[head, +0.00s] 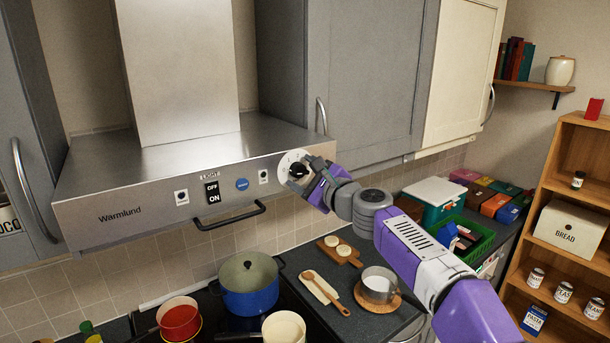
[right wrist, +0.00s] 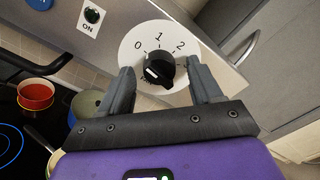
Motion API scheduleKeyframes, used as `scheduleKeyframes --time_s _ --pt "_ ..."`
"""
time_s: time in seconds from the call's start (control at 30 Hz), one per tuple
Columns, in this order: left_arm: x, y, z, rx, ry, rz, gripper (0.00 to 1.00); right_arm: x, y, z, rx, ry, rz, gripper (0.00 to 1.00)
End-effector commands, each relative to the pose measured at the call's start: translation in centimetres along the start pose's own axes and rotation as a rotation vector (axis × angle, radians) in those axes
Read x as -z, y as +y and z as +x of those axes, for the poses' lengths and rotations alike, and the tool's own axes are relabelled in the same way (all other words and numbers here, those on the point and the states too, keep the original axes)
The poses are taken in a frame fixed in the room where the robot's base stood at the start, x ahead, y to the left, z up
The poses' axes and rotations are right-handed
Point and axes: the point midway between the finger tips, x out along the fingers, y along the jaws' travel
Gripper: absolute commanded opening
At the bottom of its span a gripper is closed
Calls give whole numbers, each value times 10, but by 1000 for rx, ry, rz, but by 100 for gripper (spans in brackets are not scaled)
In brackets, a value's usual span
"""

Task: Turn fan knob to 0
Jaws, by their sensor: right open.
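The fan knob (right wrist: 162,66) is black and sits on a white round dial (right wrist: 143,36) marked 0, 1, 2 and more at the right, partly hidden. A short white mark shows on the knob's lower left part; I cannot tell surely which number it stands for. My right gripper (right wrist: 165,82) is open, with one finger on each side of the knob and gaps showing between. In the head view the right gripper (head: 308,180) is at the dial (head: 288,159) on the hood's front, covering part of it. My left gripper is not in view.
The steel hood (head: 130,185) has a light switch (head: 212,192), a blue button (head: 242,184) and a black handle bar (head: 230,220) left of the dial. A blue pot (head: 250,295) and a red pot (head: 180,322) stand below. Grey cabinets (head: 360,80) are above right.

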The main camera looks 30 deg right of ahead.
Motion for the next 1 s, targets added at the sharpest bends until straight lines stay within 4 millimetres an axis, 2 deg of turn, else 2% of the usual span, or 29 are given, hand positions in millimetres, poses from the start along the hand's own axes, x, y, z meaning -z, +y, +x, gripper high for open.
scheduleKeyframes --time_s 0.17,0.27,0.5,0.7,1.0 --pt "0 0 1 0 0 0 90 0 0 -2 0 0 0 64" --pt "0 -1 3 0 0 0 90 0 0 -10 1 -1 -1 64" --pt "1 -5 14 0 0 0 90 1 0 -48 2 0 -2 64" --pt "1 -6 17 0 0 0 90 1 0 -70 1 1 -1 64" --pt "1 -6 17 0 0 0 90 0 0 -76 0 0 0 64"
